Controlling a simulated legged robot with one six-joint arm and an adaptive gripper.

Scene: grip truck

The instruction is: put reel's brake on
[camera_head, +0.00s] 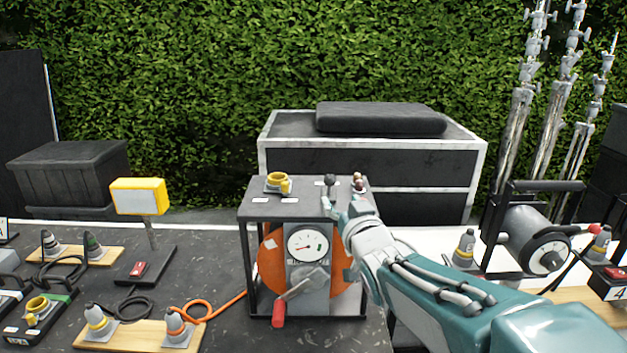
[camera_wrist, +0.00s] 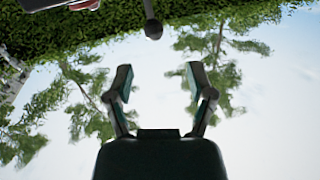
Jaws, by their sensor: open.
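The reel (camera_head: 271,258) is an orange drum in a black frame with a dial gauge (camera_head: 307,245) and a red-handled crank (camera_head: 278,314) on its front. A dark ball-ended lever (camera_head: 329,180) stands on the frame's top and may be the brake. In the wrist view a dark ball knob on a stem (camera_wrist: 153,29) shows beyond the fingertips, roughly centred between them. My gripper (camera_head: 341,192) is at the top right of the reel frame, close to the lever. In the wrist view its fingers (camera_wrist: 158,80) are spread with nothing between them. The lever's base is partly hidden.
A yellow socket (camera_head: 277,183) and a small brown-and-white knob (camera_head: 359,182) sit on the frame's top. An orange cable (camera_head: 215,308) runs left to plugs on a wooden board (camera_head: 140,334). A second, grey reel (camera_head: 537,240) stands at right. A hedge and black case stand behind.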

